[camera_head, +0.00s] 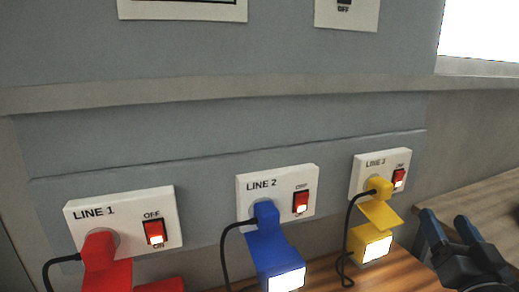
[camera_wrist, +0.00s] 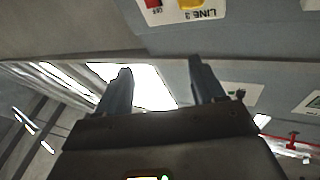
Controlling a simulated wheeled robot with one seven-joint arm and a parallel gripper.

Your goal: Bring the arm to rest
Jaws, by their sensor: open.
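My gripper (camera_head: 449,238) is at the lower right of the head view, to the right of the yellow plug and apart from it. Its two dark fingers are spread with nothing between them. In the wrist view, the gripper (camera_wrist: 160,85) also shows open and empty, with a bright panel and grey wall beyond it. The rest of my arm is mostly out of view.
Wall sockets LINE 1 (camera_head: 136,205), LINE 2 (camera_head: 283,181) and LINE 3 (camera_head: 361,165) hold a red plug (camera_head: 99,262), a blue plug (camera_head: 268,240) and a yellow plug (camera_head: 379,207), with black cables. A wooden surface (camera_head: 465,199) lies at right.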

